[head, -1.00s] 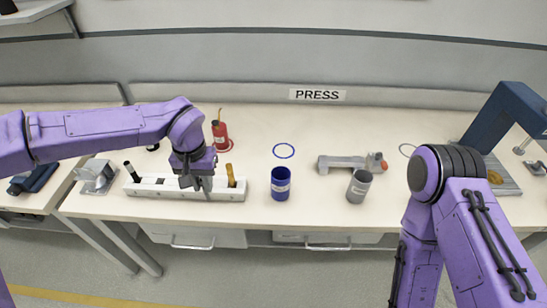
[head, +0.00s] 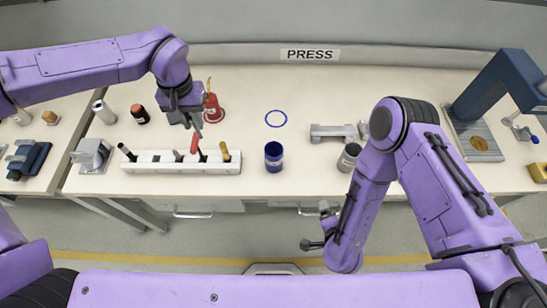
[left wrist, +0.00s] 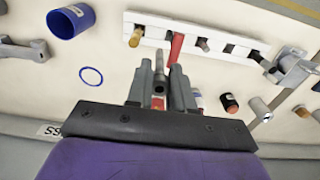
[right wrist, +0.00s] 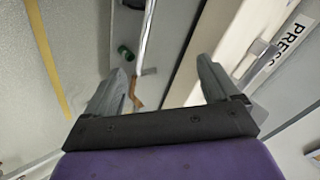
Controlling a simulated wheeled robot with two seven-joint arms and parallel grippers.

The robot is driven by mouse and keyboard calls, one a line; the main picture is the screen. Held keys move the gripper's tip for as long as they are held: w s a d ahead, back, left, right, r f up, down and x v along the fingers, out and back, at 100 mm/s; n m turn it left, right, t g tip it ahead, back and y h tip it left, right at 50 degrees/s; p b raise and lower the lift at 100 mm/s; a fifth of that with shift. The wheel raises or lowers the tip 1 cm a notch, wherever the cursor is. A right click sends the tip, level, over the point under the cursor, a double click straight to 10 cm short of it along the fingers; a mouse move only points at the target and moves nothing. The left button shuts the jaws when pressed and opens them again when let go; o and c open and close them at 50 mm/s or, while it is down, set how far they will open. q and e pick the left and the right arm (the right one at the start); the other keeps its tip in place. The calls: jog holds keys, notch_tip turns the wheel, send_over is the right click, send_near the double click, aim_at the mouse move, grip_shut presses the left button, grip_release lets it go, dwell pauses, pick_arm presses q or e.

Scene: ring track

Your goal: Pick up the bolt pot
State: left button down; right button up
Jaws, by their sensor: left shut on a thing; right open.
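Two open pots stand near the bench's front edge: a blue one (head: 274,157) with a pale label, also in the left wrist view (left wrist: 72,20), and a grey one (head: 347,160) partly hidden by my right arm. I cannot read which is the bolt pot. My right gripper (right wrist: 165,85) is open and empty, over the floor before the bench.
An empty blue ring (head: 276,118) marks the bench behind the blue pot. A grey tool (head: 332,131) lies near the grey pot. A blue press (head: 497,80) stands at right.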

jog(key=w+a+m+t, duration=0.1)
jog(key=a+m, duration=0.1)
jog(key=a, duration=0.1)
jog(key=w+a+m+t, duration=0.1)
jog(key=a+m, duration=0.2)
jog(key=a, duration=0.1)
jog(key=w+a+r+m+t+y, duration=0.1)
jog(key=a+m, duration=0.1)
jog(key=a, duration=0.1)
jog(key=shift+w+a+m+t, duration=0.3)
jog(key=shift+a+m, duration=0.1)
jog(key=m+t+h, duration=0.4)
jog(key=m+h, duration=0.2)
jog(key=m, duration=1.2)
send_near(276, 151)
jog(key=s, duration=0.1)
jog(key=s+a+f, duration=0.1)
jog(key=f, duration=0.1)
jog(key=shift+s+a, duration=0.25)
jog(key=shift+s, duration=0.15)
jog(key=shift+w+d+r+m+t, duration=0.1)
jog(key=shift+w+d+m+t, duration=0.05)
jog(key=shift+w+m+t, duration=0.3)
jog(key=shift+h, duration=0.3)
jog(key=x, duration=1.2)
jog(key=shift+d+r, duration=0.25)
jog(key=shift+r, duration=0.05)
jog(key=shift+s, duration=0.1)
jog(key=c, duration=1)
